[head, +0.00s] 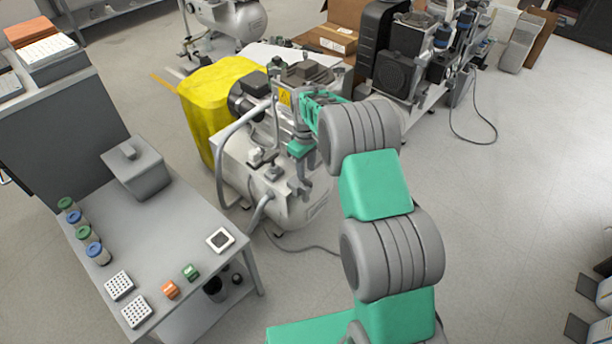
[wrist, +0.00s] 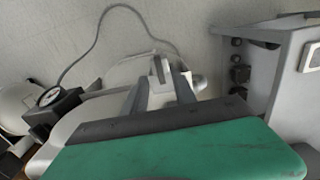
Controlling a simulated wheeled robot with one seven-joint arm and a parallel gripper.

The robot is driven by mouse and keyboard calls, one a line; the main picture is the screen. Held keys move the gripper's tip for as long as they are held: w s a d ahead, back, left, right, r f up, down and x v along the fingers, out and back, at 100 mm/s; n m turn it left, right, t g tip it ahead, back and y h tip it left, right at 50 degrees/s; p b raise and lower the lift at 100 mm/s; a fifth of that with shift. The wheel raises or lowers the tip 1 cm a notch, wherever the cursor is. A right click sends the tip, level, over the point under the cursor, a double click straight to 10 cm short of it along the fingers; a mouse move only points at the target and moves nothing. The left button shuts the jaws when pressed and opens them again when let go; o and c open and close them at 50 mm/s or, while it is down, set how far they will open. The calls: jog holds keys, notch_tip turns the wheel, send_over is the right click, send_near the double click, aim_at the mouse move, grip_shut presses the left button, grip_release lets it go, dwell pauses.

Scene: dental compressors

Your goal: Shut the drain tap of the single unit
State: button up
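The single unit is a compressor with a white tank (head: 237,165) and one motor on top, in the middle of the head view. My gripper (head: 304,187) points down at the near side of this tank. In the wrist view my gripper (wrist: 161,77) has its two grey fingers apart. A pale upright piece, perhaps the drain tap's lever (wrist: 159,67), shows between the fingertips; I cannot tell whether they touch it. A pale round fitting (wrist: 198,83) is just right of the fingers. The tap cannot be made out in the head view, where my arm and gripper cover that area.
A grey side table (head: 180,229) with jars and small blocks stands at the left front. A yellow cover (head: 208,98) is behind the tank. A larger compressor (head: 405,65) stands at the back right. A cable lies on the floor, which is open at right.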

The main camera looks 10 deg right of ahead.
aim_at(306, 180)
notch_tip(306, 180, down, 5)
jog(key=shift+r+b, duration=0.2)
jog(key=shift+b, duration=0.2)
jog(key=shift+c, duration=0.4)
grip_shut()
